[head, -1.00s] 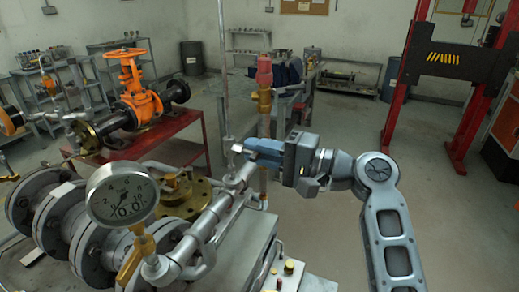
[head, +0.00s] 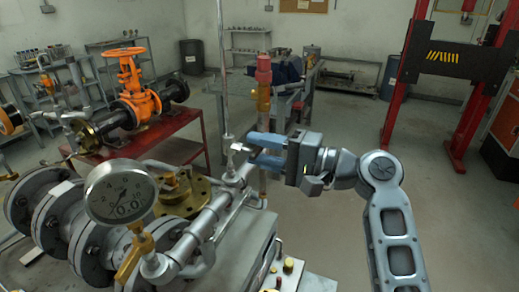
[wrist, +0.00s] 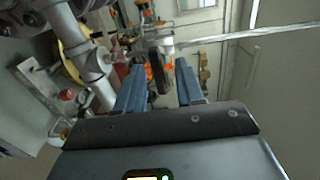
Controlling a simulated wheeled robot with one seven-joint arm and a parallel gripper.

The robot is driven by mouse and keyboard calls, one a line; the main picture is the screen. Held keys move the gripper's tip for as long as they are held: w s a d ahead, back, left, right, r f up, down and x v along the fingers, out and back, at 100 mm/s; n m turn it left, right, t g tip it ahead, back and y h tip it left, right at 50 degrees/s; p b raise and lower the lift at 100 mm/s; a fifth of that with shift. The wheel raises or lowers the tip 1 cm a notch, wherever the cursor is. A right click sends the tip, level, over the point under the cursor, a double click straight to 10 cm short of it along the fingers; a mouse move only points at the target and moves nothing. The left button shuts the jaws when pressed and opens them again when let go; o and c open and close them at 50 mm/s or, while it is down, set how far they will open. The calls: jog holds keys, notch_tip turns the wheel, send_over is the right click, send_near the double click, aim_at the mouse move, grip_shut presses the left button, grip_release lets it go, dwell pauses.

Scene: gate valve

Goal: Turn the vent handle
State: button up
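The vent handle shows in the wrist view as a short dark bar (wrist: 160,76) on a metal fitting, between my two blue fingers. In the head view its small silver fitting (head: 239,148) sits at the top of the grey pipe, just left of my fingertips. My gripper (head: 253,149) is open, with its fingers one above the other in the head view. In the wrist view my gripper (wrist: 158,72) has a finger on each side of the dark bar, with gaps visible. Whether the bar lies fully at fingertip depth is hard to tell.
A pressure gauge (head: 120,192) stands at front left above grey flanged pipes (head: 62,215). A thin upright rod (head: 224,70) and a red-topped brass valve (head: 263,82) rise close to my fingers. An orange valve (head: 135,90) sits on a red table (head: 165,140) behind. Floor at right is clear.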

jog(key=b+v, duration=0.1)
jog(key=v, duration=0.6)
jog(key=shift+b, duration=0.3)
jog(key=shift+d, duration=0.1)
jog(key=s+d+f+m+t+h, duration=0.2)
jog(key=s+f+h, duration=0.1)
jog(key=f, duration=0.4)
jog(key=s+d+f+m+t+h, duration=0.1)
jog(key=s+d+f+t+h, duration=0.1)
jog(key=f, duration=0.6)
jog(key=s+d+f+t+h, duration=0.2)
jog(key=s+d+f+h, duration=0.55)
jog(key=s+f, duration=0.4)
jog(key=s+d+h, duration=0.2)
jog(key=s+d, duration=0.2)
jog(key=s, duration=0.6)
jog(key=s+r+n+t+h, duration=0.1)
jog(key=s+r+n, duration=0.2)
jog(key=s+r, duration=0.3)
jog(key=s+d+r+n+t+h, duration=0.1)
jog(key=s+r+n, duration=0.3)
jog(key=s, duration=0.7)
notch_tip(320, 180, up, 2)
jog(key=shift+s+d+r+t, duration=0.2)
jog(key=shift+s+d+t, duration=0.1)
jog(key=shift+s, duration=0.1)
jog(key=shift+h, duration=0.25)
